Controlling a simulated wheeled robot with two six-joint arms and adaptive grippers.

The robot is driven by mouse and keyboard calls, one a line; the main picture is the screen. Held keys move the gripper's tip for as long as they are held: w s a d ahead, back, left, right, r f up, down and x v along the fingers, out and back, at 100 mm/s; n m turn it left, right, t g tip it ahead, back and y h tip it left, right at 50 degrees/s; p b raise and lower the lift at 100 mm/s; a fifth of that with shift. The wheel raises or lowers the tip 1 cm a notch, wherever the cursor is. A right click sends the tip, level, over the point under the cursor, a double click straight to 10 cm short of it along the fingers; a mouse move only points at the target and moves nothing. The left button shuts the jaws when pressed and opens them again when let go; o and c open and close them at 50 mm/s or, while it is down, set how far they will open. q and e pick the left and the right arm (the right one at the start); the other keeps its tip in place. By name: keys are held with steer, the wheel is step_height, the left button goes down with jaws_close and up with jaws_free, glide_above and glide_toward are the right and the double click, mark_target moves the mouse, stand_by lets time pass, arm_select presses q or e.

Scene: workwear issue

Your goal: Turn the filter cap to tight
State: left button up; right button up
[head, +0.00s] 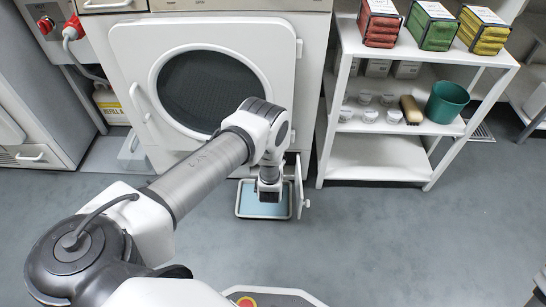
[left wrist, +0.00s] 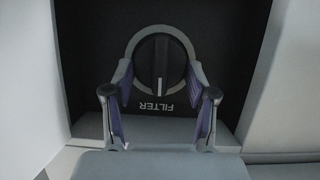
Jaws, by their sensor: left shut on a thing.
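The filter cap (left wrist: 160,55) is a round dark knob with a pale rim, set in a dark recess, in the left wrist view. Its grip bar stands upright in the picture, with a white line at the lower end toward the upside-down word FILTER. My left gripper (left wrist: 161,85) is shut on the cap, with one purple-padded finger on each side of it. In the head view my left gripper (head: 269,190) is low at the front of the white machine (head: 120,45), and the cap is hidden there. My right gripper is not in view.
A small open flap (head: 300,187) stands right of my left gripper. A shallow tray (head: 239,208) with a blue inside lies on the floor beneath it. A white shelf unit (head: 375,172) with boxes, a green bucket (head: 446,102) and a brush stands at right. The front right floor is clear.

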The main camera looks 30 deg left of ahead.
arm_select(q)
steer(key=shift+w, duration=0.1)
stand_by(0.3)
steer(key=o, duration=1.2)
steer(key=shift+c, duration=0.2)
steer(key=v, duration=1.2)
steer(key=shift+d, duration=0.2)
